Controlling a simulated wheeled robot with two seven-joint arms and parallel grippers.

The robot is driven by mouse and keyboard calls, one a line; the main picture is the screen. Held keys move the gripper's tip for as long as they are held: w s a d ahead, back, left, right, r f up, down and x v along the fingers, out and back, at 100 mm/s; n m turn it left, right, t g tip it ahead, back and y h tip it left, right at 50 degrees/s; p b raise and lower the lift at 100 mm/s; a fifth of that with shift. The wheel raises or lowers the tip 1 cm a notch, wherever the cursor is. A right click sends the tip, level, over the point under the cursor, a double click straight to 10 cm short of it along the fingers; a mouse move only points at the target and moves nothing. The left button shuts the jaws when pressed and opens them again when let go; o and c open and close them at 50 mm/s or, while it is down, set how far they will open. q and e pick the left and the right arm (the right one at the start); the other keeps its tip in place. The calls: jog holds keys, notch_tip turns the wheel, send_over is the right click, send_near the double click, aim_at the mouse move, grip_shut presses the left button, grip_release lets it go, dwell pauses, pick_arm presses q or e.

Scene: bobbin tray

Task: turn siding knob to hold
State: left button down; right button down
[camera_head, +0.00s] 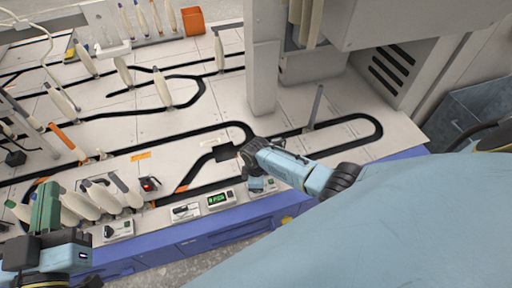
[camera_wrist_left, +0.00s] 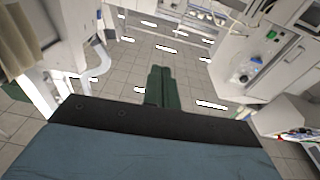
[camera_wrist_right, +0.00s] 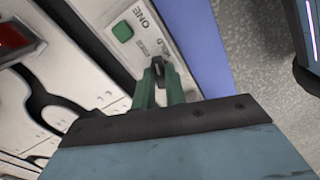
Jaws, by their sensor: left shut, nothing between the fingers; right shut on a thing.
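In the right wrist view, a small black knob (camera_wrist_right: 158,66) sits on a white panel (camera_wrist_right: 128,35) with a green button and partly readable lettering. My right gripper (camera_wrist_right: 159,80) is shut on the knob, its green fingers on either side of it. The knob's exact pointing is hard to tell. In the head view, my right gripper (camera_head: 258,184) is at the table's front edge and its arm hides the knob. My left gripper (camera_head: 46,205) is shut and empty above the front left, by white bobbins; its green fingers (camera_wrist_left: 159,85) are together in the left wrist view.
White bobbins (camera_head: 100,192) stand at the front left. A grey post (camera_head: 263,75) rises behind the right gripper. Black track loops cross the table.

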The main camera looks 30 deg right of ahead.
jog(key=m+p, duration=0.1)
jog(key=m, duration=0.2)
jog(key=shift+a+r+m+p, duration=0.1)
jog(key=shift+m+p, duration=0.2)
jog(key=shift+p, duration=0.1)
jog(key=m+p, duration=0.1)
jog(key=m, duration=0.4)
jog(key=shift+s, duration=0.1)
jog(key=m+p, duration=0.1)
jog(key=m, duration=0.1)
jog(key=shift+a+m, duration=0.1)
jog(key=shift+m, duration=0.3)
pick_arm(q)
jog(key=s+a+f+g+y, duration=0.2)
jog(key=s+f+g, duration=0.2)
jog(key=f, duration=0.3)
jog(key=s+a+f+g+y, duration=0.2)
jog(key=s+a+f+g, duration=0.1)
jog(key=f+g, duration=0.4)
jog(key=shift+s+a+f+n+g, duration=0.3)
jog(key=shift+s+f+n, duration=0.1)
jog(key=shift+s, duration=0.35)
pick_arm(e)
jog(key=shift+m, duration=1.2)
pick_arm(q)
jog(key=shift+s, duration=0.1)
pick_arm(e)
jog(key=shift+m, duration=0.3)
